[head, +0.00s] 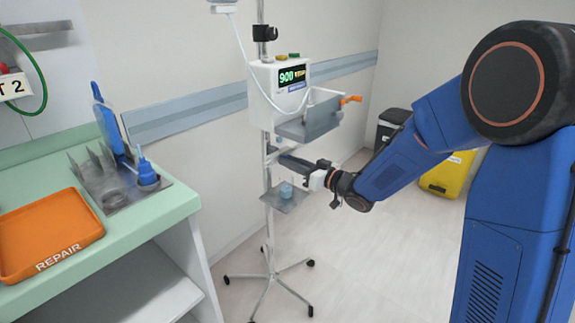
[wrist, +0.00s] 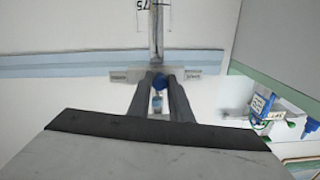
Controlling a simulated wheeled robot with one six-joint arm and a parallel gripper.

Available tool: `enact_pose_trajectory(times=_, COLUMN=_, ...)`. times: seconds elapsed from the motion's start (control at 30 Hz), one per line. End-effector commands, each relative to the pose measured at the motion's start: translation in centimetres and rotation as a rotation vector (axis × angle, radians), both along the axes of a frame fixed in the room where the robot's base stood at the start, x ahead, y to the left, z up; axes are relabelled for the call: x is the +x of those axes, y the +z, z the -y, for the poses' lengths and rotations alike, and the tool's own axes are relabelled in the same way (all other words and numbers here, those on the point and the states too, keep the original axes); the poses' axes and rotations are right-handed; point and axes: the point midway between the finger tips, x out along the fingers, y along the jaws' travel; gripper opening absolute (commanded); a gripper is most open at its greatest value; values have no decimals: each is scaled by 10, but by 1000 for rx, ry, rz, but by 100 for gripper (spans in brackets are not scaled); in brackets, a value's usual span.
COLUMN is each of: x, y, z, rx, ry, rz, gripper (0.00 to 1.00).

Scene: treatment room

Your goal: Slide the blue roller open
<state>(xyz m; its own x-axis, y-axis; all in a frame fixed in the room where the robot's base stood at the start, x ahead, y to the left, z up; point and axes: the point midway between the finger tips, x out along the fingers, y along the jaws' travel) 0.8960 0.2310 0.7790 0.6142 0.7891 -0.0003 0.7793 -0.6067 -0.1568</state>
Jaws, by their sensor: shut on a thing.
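In the wrist view the blue roller (wrist: 159,82) sits between the tips of my gripper (wrist: 160,86). The two dark fingers are closed against it, one on each side. A grey crossbar (wrist: 190,73) and an upright rail (wrist: 157,35) marked 75 lie just behind it. In the head view my gripper (head: 283,156) reaches left to the stand's pole, below the infusion pump (head: 278,88). The roller is hidden there by the fingers, so how far along it has slid cannot be told.
A small shelf (head: 275,203) on the pole holds a blue-tinted cup (head: 286,190), close below my gripper. The pump's grey tray (head: 309,121) and orange lever (head: 350,99) are above. The green counter (head: 150,221) with an orange tray (head: 48,230) is at left.

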Motion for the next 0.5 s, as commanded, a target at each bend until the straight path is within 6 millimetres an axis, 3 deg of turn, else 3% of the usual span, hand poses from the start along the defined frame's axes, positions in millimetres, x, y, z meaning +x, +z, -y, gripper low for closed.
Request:
enact_pose_trajectory(times=0.2, x=27, y=0, z=21, rx=-1, ry=-3, rz=1, gripper=0)
enact_pose_trajectory(times=0.5, x=30, y=1, z=24, rx=1, ry=-5, rz=1, gripper=0)
